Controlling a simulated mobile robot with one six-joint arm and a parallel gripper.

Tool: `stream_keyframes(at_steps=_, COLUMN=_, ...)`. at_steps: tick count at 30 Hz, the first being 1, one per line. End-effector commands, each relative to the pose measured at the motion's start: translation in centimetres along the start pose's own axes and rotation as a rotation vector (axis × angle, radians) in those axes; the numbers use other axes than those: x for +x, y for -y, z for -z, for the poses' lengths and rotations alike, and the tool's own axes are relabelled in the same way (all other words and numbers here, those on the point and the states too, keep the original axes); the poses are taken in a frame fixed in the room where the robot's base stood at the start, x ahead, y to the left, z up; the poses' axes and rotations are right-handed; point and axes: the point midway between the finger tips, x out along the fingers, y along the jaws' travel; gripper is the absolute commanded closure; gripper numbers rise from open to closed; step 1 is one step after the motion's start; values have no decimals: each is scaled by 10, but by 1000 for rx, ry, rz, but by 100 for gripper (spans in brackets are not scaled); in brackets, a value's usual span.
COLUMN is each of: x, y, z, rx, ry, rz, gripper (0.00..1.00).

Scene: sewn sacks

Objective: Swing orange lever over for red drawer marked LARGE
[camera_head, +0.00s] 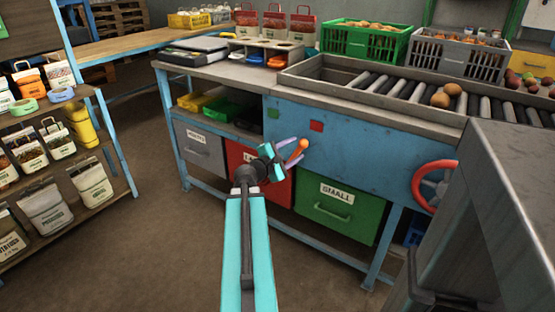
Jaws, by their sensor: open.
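The orange lever (301,147) sticks out from the blue front panel of the sorting bench, tilted with its knob up and to the right. My gripper (291,153) is open at the lever, with one pale purple finger above and one below it in the picture. I cannot tell whether either finger touches it. The red drawer (234,157) is below and left of the lever, its front and label partly hidden behind my gripper and arm; only the start of the label shows.
The green drawer marked SMALL (338,212) is right of the red one; a grey drawer (199,152) is left. A red handwheel (434,186) juts out at the right. Potatoes lie on the roller conveyor (400,92) above. Shelves of sacks (45,150) stand left, with open floor between.

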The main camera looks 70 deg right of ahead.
Motion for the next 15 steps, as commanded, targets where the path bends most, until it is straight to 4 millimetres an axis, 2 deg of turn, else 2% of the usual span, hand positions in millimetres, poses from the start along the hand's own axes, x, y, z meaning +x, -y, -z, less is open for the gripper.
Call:
stream_keyframes(at_steps=3, x=-18, y=0, z=-2, rx=0, ry=-1, rz=-1, gripper=53)
stream_keyframes(at_steps=15, x=-20, y=-3, z=-1, rx=-1, ry=2, rz=4, gripper=53)
